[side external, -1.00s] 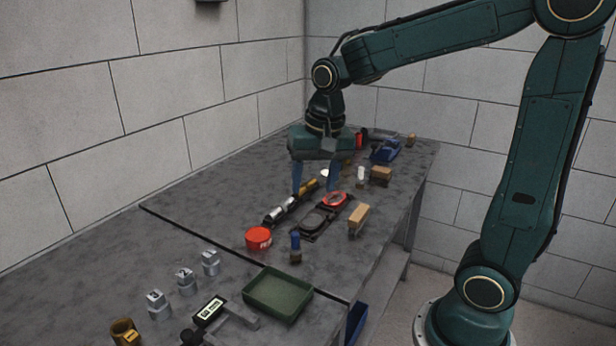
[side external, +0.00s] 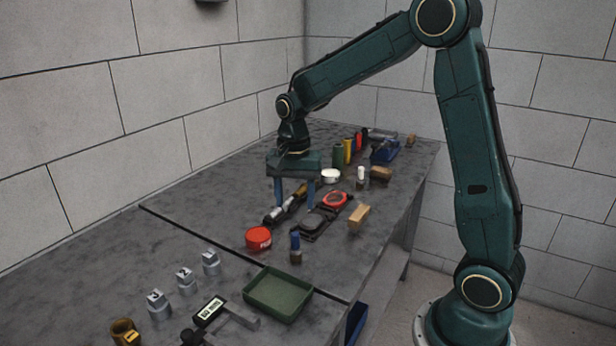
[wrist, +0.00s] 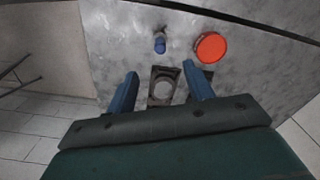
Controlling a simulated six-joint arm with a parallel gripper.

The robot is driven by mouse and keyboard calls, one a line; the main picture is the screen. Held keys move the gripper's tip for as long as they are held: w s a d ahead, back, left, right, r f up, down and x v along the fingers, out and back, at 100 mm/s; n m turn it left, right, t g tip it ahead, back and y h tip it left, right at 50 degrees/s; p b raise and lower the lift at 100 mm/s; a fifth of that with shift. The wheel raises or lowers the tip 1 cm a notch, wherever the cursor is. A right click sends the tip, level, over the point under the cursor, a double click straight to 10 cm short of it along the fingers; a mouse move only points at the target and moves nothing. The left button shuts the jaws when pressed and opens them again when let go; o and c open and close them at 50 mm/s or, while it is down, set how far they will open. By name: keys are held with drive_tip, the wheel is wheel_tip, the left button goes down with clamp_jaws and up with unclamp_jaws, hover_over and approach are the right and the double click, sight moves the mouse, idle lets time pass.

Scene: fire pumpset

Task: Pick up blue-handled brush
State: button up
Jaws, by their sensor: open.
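The blue-handled brush (side external: 295,243) stands upright on the grey bench, blue handle up and brown part down. In the wrist view the blue-handled brush (wrist: 160,44) shows near the top centre, beyond my fingertips. My gripper (side external: 295,203) is open and empty, with its blue fingers pointing down over the bench farther back than the brush. In the wrist view my gripper (wrist: 160,74) has its two fingers well apart. The brush is not between them.
A red round tin (side external: 259,238) sits left of the brush. A black device with a round face (side external: 313,221) lies just behind it, with a red-ringed gauge (side external: 336,198) beyond. A wooden block (side external: 358,217) is to the right. A green tray (side external: 278,294) lies in front.

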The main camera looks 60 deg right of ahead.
hover_over(296, 248)
drive_tip(key=d, duration=0.1)
drive_tip(key=shift+w+f, duration=0.15)
drive_tip(key=shift+f, duration=1.85)
drive_tip(key=shift+w+f, duration=0.15)
drive_tip(key=shift+f, duration=1.8)
drive_tip(key=shift+f, duration=0.1)
drive_tip(key=shift+f, duration=2.5)
drive_tip(key=shift+w, duration=0.1)
drive_tip(key=c, duration=1.1)
